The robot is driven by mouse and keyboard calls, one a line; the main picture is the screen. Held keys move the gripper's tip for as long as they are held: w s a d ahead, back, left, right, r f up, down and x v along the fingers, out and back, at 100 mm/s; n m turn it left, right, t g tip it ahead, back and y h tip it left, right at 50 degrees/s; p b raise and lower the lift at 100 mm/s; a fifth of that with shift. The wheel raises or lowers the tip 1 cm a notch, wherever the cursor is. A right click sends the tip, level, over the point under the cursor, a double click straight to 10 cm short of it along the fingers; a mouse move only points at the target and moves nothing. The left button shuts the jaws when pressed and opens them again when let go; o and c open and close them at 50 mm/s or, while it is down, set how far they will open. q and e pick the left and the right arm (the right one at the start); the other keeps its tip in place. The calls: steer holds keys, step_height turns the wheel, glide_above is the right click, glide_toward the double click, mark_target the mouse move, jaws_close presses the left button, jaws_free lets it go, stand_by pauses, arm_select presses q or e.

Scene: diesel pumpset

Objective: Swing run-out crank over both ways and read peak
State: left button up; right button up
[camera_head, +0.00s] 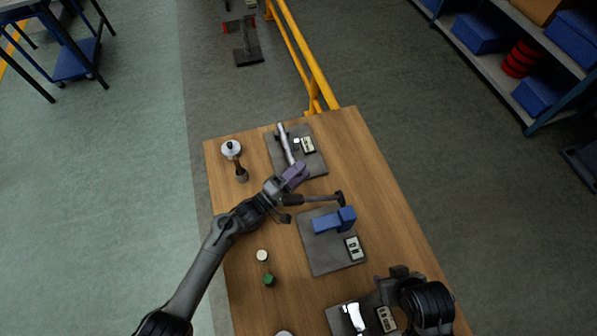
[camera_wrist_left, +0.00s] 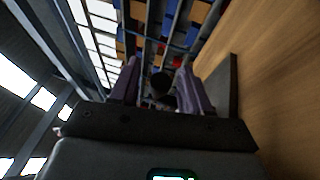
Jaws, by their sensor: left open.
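My left gripper (camera_head: 297,171) has purple fingers and hangs over the near edge of the far grey plate (camera_head: 313,162). A pale metal lever (camera_head: 285,143) stands on that plate beside a small readout (camera_head: 308,145). In the left wrist view the gripper (camera_wrist_left: 160,88) is open, and a dark round knob (camera_wrist_left: 160,84) shows between its fingers; I cannot tell whether they touch it. A dark rod with a black end (camera_head: 338,199) lies just right of the left wrist. I cannot tell which part is the crank. My right gripper does not show clearly.
A blue block (camera_head: 334,221) and another readout (camera_head: 354,247) sit on the middle plate (camera_head: 322,262). Small items, including a green-topped one (camera_head: 268,280), stand along the left of the wooden table (camera_head: 388,202).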

arm_select(q)
jaws_close()
steer(key=shift+r+p, duration=0.2)
steer(key=shift+p, duration=0.3)
steer(key=g+y+p, duration=0.1)
steer(key=p, duration=0.2)
steer(key=d+m+g+y+p, duration=0.1)
steer(key=y+p, duration=0.1)
steer(key=p, duration=0.1)
steer(key=d+m+g+y+p, duration=0.1)
steer(key=p, duration=0.2)
steer(key=shift+w+d+f+g, duration=0.15)
steer(key=shift+w+f+g, duration=0.15)
steer(key=shift+f+g, duration=0.1)
steer(key=shift+f+m+y+p, duration=0.15)
steer(key=shift+m+y+p, duration=0.15)
steer(key=shift+y+p, duration=0.25)
steer(key=shift+d, duration=0.1)
jaws_free()
steer(key=shift+f, duration=0.1)
